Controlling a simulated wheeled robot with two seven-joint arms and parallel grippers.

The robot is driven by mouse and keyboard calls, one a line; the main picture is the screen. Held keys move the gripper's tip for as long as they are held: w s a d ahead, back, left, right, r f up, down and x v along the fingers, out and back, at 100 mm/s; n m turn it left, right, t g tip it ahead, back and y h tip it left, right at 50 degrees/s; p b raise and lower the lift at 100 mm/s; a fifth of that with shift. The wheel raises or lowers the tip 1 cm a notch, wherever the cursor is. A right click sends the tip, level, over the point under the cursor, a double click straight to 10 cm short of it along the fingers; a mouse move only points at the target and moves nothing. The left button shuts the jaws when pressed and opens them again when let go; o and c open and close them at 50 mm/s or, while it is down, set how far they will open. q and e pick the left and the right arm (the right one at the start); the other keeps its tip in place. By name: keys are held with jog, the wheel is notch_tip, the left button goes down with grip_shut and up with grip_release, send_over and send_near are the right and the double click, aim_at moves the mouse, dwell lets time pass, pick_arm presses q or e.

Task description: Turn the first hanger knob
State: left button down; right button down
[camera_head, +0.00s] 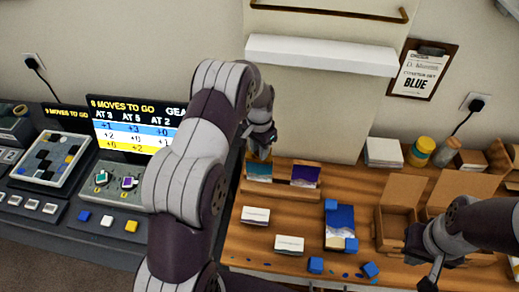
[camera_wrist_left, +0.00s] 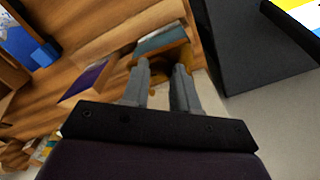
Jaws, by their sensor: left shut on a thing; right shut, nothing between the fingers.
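My left gripper (camera_head: 261,150) reaches over the left end of a wooden rack (camera_head: 292,192). It is shut on a small brownish-yellow piece, apparently the first hanger knob, mostly hidden by the fingers. In the left wrist view the two fingers (camera_wrist_left: 161,70) close around it, beside a teal panel (camera_wrist_left: 163,42). The teal panel (camera_head: 258,172) stands in the rack's left part, and a purple panel (camera_head: 305,176) stands in its right part. My right gripper (camera_head: 428,272) is shut and empty near the table's front right.
Two white cards (camera_head: 256,215) (camera_head: 289,245), a blue picture panel (camera_head: 340,222) and several blue blocks lie on the wooden table. Open cardboard boxes (camera_head: 398,215) stand at right. A screen (camera_head: 135,125) and console are at left. A white shelf (camera_head: 320,54) hangs above.

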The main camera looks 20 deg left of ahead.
pick_arm(q)
jog(key=m, duration=0.4)
jog(key=shift+m, duration=0.3)
jog(key=m+b, duration=0.1)
jog(key=m, duration=0.2)
jog(key=shift+m, duration=0.3)
jog(key=m, duration=0.4)
jog(key=shift+m, duration=2.2)
jog(key=c, duration=0.8)
grip_release()
jog(key=shift+c, duration=0.2)
